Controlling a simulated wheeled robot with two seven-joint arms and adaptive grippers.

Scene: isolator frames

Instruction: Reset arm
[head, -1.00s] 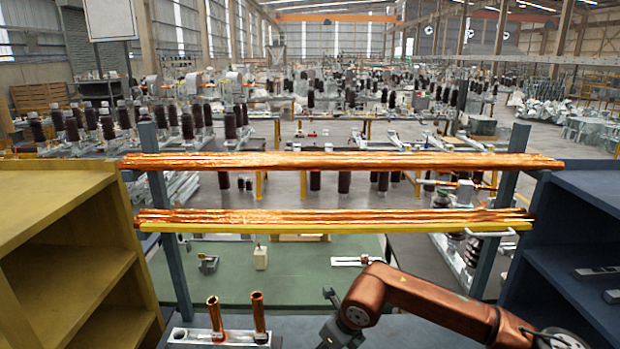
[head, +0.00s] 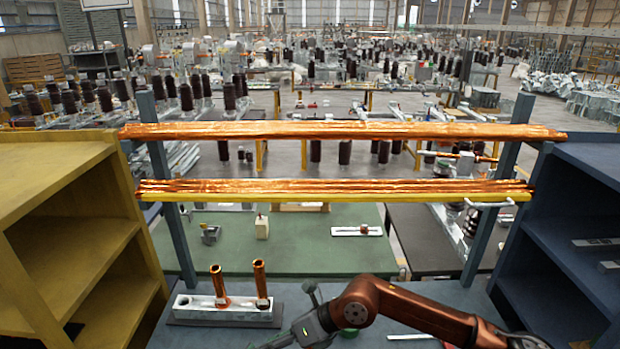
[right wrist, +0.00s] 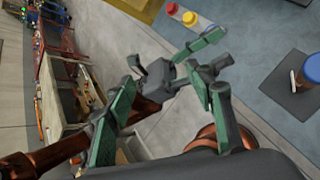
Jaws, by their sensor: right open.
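My right arm comes in from the right in the head view, low over the blue tabletop (head: 380,335). Its gripper (head: 300,318) is at the bottom middle, just right of a pale block (head: 215,310) with two upright copper tubes (head: 260,282). In the right wrist view its green-padded fingers (right wrist: 165,108) are spread apart, with nothing held between them. A second dark gripper on a copper link (right wrist: 165,78) shows beyond them and appears to be my left one. Its jaw state is unclear, and it does not show in the head view.
Two horizontal bundles of copper rods (head: 340,131) span a rack ahead. A yellow shelf (head: 70,230) stands left and a blue shelf (head: 570,230) right. A green table (head: 290,250) lies beyond the rack. Red and yellow caps (right wrist: 190,18) show in the right wrist view.

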